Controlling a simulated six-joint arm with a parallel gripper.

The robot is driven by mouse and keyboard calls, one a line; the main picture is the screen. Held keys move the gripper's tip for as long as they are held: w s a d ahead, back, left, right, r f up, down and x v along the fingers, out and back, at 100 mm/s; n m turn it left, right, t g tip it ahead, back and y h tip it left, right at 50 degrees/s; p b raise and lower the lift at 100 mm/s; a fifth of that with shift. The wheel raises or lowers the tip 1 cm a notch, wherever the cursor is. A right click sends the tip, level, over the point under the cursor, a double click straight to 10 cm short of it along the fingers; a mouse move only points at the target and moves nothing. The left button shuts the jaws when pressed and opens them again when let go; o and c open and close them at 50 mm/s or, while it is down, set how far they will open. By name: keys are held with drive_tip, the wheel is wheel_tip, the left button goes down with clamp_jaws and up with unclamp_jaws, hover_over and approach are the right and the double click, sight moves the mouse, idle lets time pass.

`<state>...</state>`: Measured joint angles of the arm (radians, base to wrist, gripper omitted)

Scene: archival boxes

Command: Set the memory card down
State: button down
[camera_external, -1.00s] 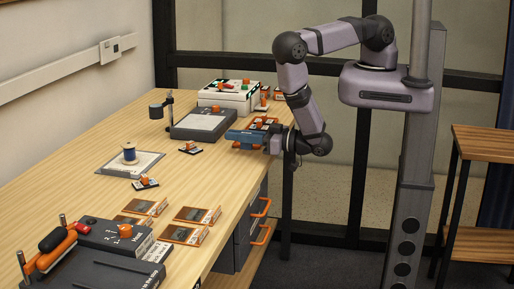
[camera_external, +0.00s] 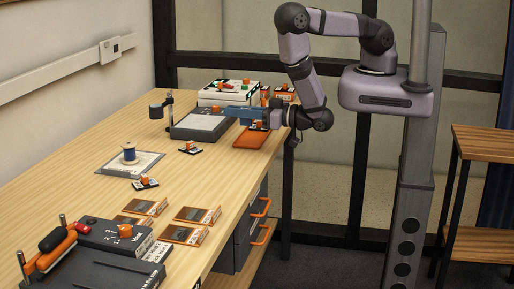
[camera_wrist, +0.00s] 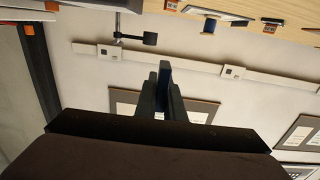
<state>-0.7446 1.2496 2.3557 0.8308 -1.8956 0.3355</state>
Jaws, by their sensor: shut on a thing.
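My gripper (camera_external: 246,115) reaches left over the back right of the workbench, with its blue fingers closed. The memory card in its grip is mostly hidden by the fingers. A small dark card with an orange knob (camera_external: 258,125) shows just below the fingers, over the far end of a flat orange tray (camera_external: 249,141). I cannot tell whether it is the held card or whether it touches the tray. In the wrist view, the dark fingers (camera_wrist: 163,85) sit close together against the wall, and no card is clear between them.
A grey flat-topped box (camera_external: 203,124) and a white box with coloured parts (camera_external: 229,94) stand beside and behind the gripper. A small orange-knobbed card (camera_external: 190,148) lies nearby. Several orange-edged cards (camera_external: 184,235) lie in front.

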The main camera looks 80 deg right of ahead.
drive_tip(key=w+a+b, duration=0.2)
drive_tip(key=a+b, duration=0.5)
drive_tip(key=a, duration=0.4)
drive_tip(key=w+a+b, duration=0.2)
drive_tip(key=a+b, duration=0.4)
drive_tip(key=a, duration=0.5)
drive_tip(key=shift+y, duration=0.3)
drive_tip(key=shift+f+p, duration=0.45)
drive_tip(key=shift+f, duration=4.4)
drive_tip(key=shift+f, duration=0.2)
drive_tip(key=c, duration=1.9)
unclamp_jaws()
drive_tip(key=shift+o, duration=0.2)
drive_tip(key=shift+r, duration=0.2)
